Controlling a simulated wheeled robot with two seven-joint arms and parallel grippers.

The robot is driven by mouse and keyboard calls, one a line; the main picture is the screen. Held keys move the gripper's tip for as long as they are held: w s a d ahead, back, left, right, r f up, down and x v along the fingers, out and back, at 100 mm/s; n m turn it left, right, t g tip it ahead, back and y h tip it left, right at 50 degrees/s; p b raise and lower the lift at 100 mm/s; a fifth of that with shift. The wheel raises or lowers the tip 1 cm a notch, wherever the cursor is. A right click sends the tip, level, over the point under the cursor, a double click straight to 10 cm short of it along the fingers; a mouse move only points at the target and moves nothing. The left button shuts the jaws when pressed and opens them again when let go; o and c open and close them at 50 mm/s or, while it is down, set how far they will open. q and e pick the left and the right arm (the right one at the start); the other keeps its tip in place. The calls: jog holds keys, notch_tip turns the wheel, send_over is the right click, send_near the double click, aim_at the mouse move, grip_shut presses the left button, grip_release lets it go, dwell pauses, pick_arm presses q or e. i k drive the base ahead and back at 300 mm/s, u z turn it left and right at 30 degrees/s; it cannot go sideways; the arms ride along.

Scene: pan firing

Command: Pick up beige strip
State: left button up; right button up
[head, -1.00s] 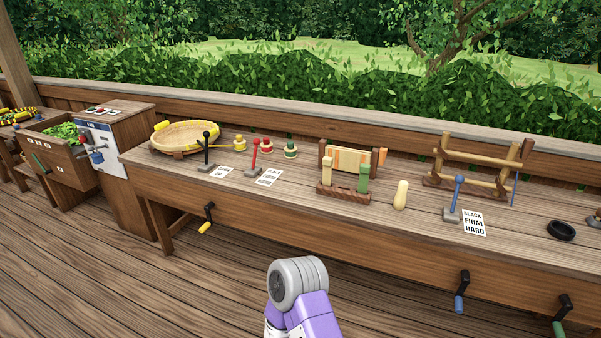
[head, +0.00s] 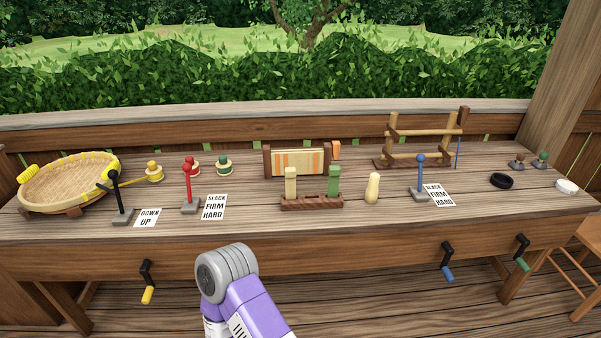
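A beige upright piece (head: 291,186) stands at the left end of a low brown wooden rack (head: 312,203) on the workbench; it is the likeliest beige strip. A similar green upright piece (head: 334,180) stands at the rack's right end. Behind them is a dark wooden frame (head: 268,163) with a panel of beige and orange stripes (head: 300,160). Neither gripper is in view. Only a purple and grey link of one of my arms shows at the bottom, in front of the bench.
A round basket (head: 68,184), black lever (head: 116,190), red lever (head: 187,180) and spools (head: 224,164) stand left. A pale peg (head: 372,188), blue lever (head: 420,172), pole rack (head: 425,133) and black ring (head: 501,181) stand right. Cranks (head: 147,282) stick out from the bench front.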

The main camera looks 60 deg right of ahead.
aim_at(290, 173)
jog(key=z, duration=0.9)
jog(key=i, duration=0.85)
jog(key=z, duration=0.9)
